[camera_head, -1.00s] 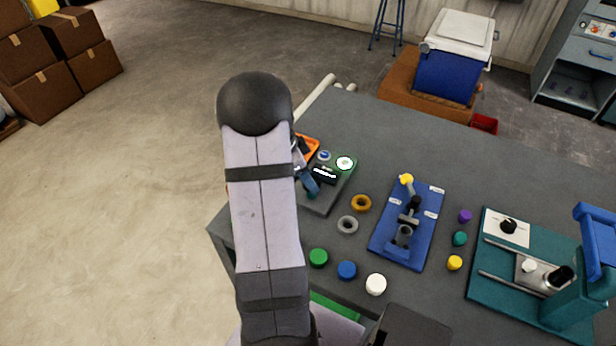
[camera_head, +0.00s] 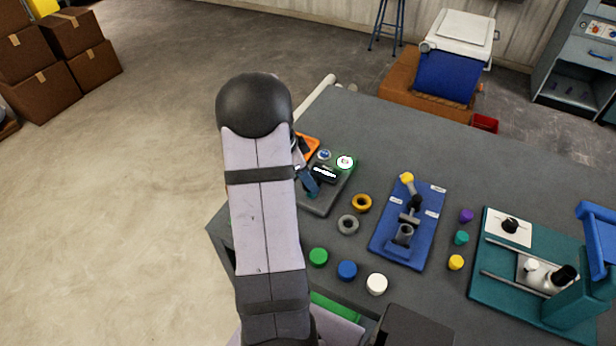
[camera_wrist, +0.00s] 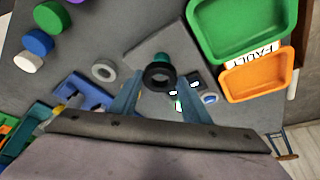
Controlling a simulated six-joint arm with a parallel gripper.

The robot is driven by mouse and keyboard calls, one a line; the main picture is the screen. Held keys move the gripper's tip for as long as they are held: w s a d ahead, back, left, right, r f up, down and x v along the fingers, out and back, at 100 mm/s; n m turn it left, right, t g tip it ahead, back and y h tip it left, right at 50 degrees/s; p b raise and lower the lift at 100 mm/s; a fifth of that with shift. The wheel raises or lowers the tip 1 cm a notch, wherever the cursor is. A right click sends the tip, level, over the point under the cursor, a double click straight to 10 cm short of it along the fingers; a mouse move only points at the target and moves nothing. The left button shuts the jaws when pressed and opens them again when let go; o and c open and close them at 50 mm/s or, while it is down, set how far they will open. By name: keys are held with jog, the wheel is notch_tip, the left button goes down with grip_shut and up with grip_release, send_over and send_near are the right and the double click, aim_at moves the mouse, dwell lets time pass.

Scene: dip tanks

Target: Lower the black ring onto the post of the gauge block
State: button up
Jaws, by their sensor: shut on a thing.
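The black ring (camera_wrist: 159,77) is held between the two blue fingers of my gripper (camera_wrist: 159,84) in the wrist view. The grey gauge block (camera_wrist: 200,55) lies beneath, with a teal post (camera_wrist: 162,57) showing just beyond the ring. Part of the post is hidden by the ring, and I cannot tell whether the ring is around it or above it. In the head view the block (camera_head: 318,207) sits at the table's left side, and a blue finger (camera_head: 311,186) shows over it. My arm hides the ring there.
A green tray (camera_wrist: 240,60) and an orange tray labelled FAULTY (camera_wrist: 262,98) stand close by. A grey ring (camera_head: 348,225) and an orange ring (camera_head: 361,203) lie between the block and a blue fixture (camera_head: 428,240). Green, blue and white caps lie near the front.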

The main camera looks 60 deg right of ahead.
jog(key=shift+f+b, duration=1)
jog(key=shift+b, duration=0.15)
dwell(0.5)
jog(key=o, duration=1.8)
jog(key=shift+c, duration=0.2)
jog(key=shift+r, duration=0.15)
notch_tip(320, 180, up, 8)
jog(key=p, duration=0.4)
